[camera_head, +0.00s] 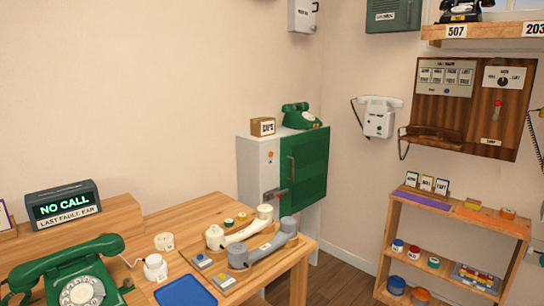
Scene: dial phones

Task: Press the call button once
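I cannot tell for sure which part is the call button; no label on a button is readable. A black display box (64,205) at the left reads "NO CALL" and "LAST FAULT: EAR". A green dial phone (66,272) stands at the front left, its handset on top. A dark wooden wall panel (428,108) has labels, a dial and a red part. Neither of my grippers is in view.
The wooden table (170,212) holds a blue tray (185,291) and small cream round parts (155,268). A white cabinet with a green door (305,165) stands behind it. A low shelf (393,235) is at the right, with bare floor (335,282) between.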

